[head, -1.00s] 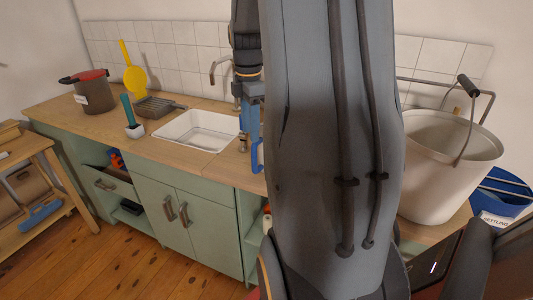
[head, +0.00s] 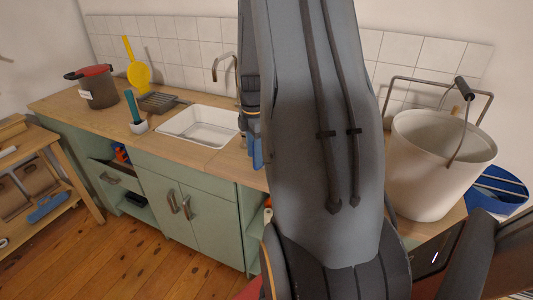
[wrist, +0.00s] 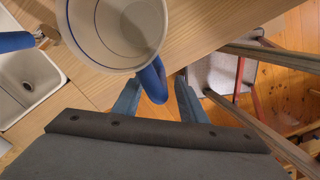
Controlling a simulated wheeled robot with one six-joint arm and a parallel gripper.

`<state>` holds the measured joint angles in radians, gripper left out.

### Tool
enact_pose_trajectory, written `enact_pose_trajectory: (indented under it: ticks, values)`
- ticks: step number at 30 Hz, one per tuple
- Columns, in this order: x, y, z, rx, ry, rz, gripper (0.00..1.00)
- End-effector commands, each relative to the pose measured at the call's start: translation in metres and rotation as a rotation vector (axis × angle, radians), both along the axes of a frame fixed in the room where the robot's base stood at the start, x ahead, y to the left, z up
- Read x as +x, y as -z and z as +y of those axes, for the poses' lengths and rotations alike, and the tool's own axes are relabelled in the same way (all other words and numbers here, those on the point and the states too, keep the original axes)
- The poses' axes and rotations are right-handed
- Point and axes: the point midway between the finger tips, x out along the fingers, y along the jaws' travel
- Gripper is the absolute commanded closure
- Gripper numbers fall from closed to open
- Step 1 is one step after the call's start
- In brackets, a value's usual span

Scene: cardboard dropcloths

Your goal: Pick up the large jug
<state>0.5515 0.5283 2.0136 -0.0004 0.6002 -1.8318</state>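The large jug (wrist: 118,30) shows at the top of the wrist view from above. It is white inside with thin blue rings, looks empty, and has a blue handle (wrist: 152,82). My gripper (wrist: 158,92) is open, its two blue fingers apart on either side of the handle's outer end. I cannot tell whether either finger touches the handle. In the head view my gripper (head: 254,150) is partly hidden behind my arm, low over the worktop right of the sink. The jug is hidden there by my arm.
The sink (head: 202,128) lies left of my gripper. A large whitish bucket (head: 430,170) stands on the right, beside a blue container (head: 498,190). A pot (head: 98,88), yellow strainer (head: 137,74) and a teal-handled brush (head: 133,108) stand at the left. The worktop edge drops to wooden floor.

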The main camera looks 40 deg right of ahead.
Motion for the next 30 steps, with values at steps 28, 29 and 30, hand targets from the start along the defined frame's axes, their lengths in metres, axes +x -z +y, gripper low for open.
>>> enact_pose_trajectory:
  ticks: [28, 29, 30]
  values:
    - [0.0003, 0.0092, -0.0001, 0.0, 0.0, -0.001, 1.0]
    - [0.0003, 0.0091, -0.0001, 0.0, 0.0, -0.001, 1.0]
    - [0.0003, 0.0086, -0.0002, -0.002, 0.0, -0.002, 1.0]
